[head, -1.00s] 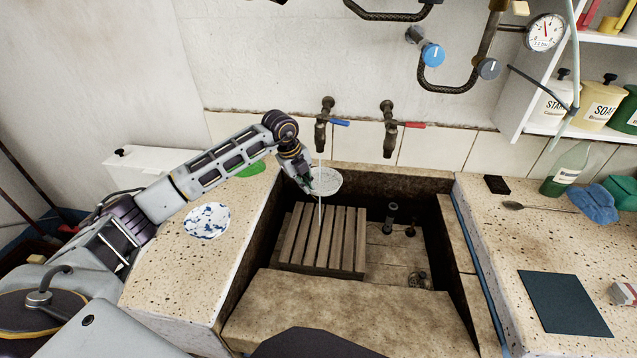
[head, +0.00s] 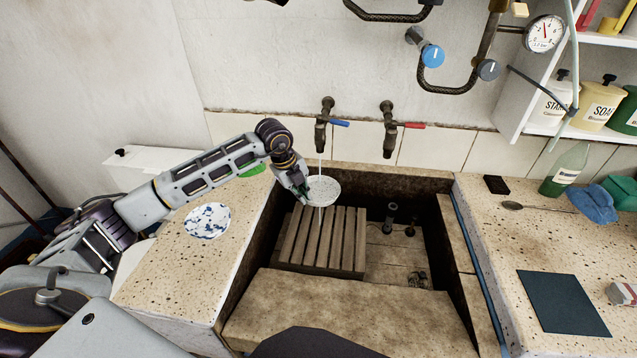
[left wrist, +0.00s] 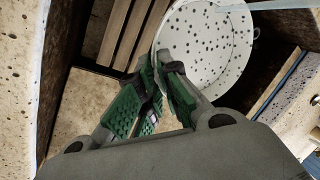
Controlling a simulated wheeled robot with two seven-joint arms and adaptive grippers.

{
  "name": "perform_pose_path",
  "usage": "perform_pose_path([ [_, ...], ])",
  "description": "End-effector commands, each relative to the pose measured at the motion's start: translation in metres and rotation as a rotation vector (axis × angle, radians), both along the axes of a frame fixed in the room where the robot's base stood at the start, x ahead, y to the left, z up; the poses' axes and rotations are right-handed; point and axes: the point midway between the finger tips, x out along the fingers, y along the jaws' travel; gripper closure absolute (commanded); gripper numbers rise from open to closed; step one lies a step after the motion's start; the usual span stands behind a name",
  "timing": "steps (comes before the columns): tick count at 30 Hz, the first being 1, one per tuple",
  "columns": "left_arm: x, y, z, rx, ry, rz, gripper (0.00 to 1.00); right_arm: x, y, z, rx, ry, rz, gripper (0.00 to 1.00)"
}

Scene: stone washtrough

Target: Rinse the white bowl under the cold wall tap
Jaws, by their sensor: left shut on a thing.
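The white bowl (head: 322,190) with dark specks is held over the trough, below the cold tap (head: 321,124) with the blue lever. A thin stream of water falls from this tap onto the bowl and shows again below it. My left gripper (head: 302,188) is shut on the bowl's left rim. In the left wrist view the green-padded fingers (left wrist: 163,88) meet at the rim of the bowl (left wrist: 208,45). My right gripper is not in view.
A slatted wooden rack (head: 322,240) stands in the stone trough (head: 345,305) below the bowl. A blue-patterned plate (head: 207,221) lies on the left ledge. The red-lever tap (head: 389,130) is to the right.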

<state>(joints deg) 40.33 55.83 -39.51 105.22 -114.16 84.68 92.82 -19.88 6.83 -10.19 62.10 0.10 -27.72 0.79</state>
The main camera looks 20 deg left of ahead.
Motion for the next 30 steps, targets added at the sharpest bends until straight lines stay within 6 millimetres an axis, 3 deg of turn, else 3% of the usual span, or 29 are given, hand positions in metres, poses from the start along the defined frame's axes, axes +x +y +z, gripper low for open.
perform_pose_path([
  [14, -0.023, -0.005, 0.0, 0.001, -0.001, -0.002, 1.0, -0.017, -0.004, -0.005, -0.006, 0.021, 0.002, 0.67],
  [30, -0.031, -0.007, 0.0, 0.0, -0.001, -0.001, 1.0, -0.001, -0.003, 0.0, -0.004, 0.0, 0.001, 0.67],
])
